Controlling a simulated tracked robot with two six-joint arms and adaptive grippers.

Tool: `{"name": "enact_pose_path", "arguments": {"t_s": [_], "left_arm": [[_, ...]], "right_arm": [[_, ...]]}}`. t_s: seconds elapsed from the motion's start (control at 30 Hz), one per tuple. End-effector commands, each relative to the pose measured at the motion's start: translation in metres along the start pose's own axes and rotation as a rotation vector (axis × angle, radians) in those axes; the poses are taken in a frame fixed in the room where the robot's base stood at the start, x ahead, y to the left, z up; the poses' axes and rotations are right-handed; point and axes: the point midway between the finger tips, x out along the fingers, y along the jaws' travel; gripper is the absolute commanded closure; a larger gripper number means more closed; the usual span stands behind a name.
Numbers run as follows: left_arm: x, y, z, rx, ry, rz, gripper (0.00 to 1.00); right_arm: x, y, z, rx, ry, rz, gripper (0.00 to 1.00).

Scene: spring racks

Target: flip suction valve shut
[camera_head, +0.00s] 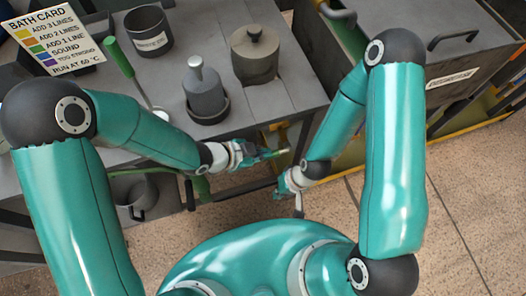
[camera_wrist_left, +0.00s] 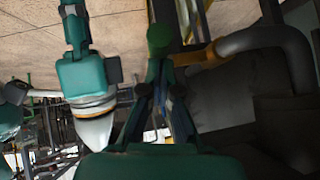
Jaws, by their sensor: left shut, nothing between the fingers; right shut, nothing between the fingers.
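In the left wrist view a green rounded grip (camera_wrist_left: 158,40), which looks like the valve's lever, stands just beyond my left fingertips. A brass-coloured fitting (camera_wrist_left: 195,56) and a dark bent pipe (camera_wrist_left: 268,40) lie to its right. My left gripper (camera_head: 282,152) is shut and empty in front of the bench edge; its fingers also show in the left wrist view (camera_wrist_left: 160,85). I cannot tell whether it touches the grip. In the head view the valve is mostly hidden by my gripper. My right gripper (camera_head: 298,207) is shut and empty, lower and slightly right.
The grey bench (camera_head: 285,60) carries a lidded pot (camera_head: 255,55), a stoppered grey vessel (camera_head: 203,92), a dark cup (camera_head: 149,32), a green-handled tool (camera_head: 118,58) and a bath card (camera_head: 50,38). A grey tank (camera_head: 465,55) stands at the right. The speckled floor (camera_head: 470,190) is open there.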

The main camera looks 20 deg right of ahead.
Motion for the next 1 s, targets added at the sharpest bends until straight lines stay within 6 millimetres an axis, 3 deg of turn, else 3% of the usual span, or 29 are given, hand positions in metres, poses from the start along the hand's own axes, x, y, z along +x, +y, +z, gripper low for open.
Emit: {"name": "enact_pose_path", "arguments": {"t_s": [0.27,0.6,1.0], "left_arm": [[0.005,0.002,0.009,-0.012,0.061,-0.009,1.00],[0.017,0.006,0.029,-0.038,0.270,-0.039,1.00],[0.041,0.013,0.049,-0.036,0.263,-0.035,1.00]], "right_arm": [[0.015,0.005,0.000,0.000,0.000,0.000,1.00],[0.055,0.020,0.000,0.000,0.000,0.000,1.00],[0.097,0.035,-0.001,0.000,0.000,0.000,1.00]]}}
